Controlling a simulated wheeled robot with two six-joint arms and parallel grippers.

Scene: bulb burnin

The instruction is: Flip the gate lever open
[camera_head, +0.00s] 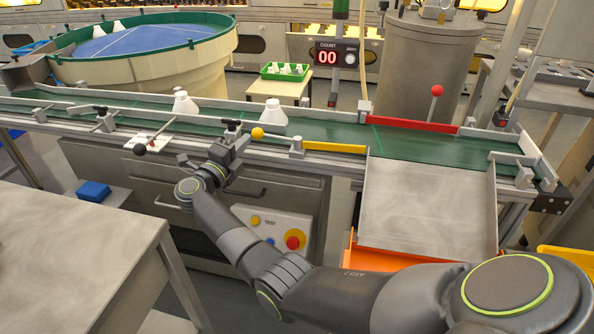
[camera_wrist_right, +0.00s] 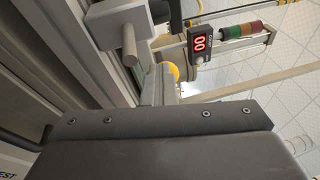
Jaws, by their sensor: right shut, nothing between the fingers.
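A yellow ball knob (camera_head: 257,133) sits on the near rail of the conveyor, with a short rod running right to a yellow bar (camera_head: 335,147). It looks like the gate lever. My right gripper (camera_head: 230,147) is shut and empty at the near rail, just left of and a little below the knob; whether it touches the lever cannot be told. In the right wrist view the yellow knob (camera_wrist_right: 173,72) is partly hidden behind a grey post, beyond my dark gripper body (camera_wrist_right: 165,128). My left gripper is out of view.
White bulb-like pieces (camera_head: 273,113) stand on the green belt (camera_head: 330,130). A red bar (camera_head: 412,126) and red-knobbed lever (camera_head: 437,91) are at the far rail. A black-knobbed lever (camera_head: 139,149) is to the left. A metal chute (camera_head: 428,205) slopes down at right. The counter (camera_head: 327,57) reads 00.

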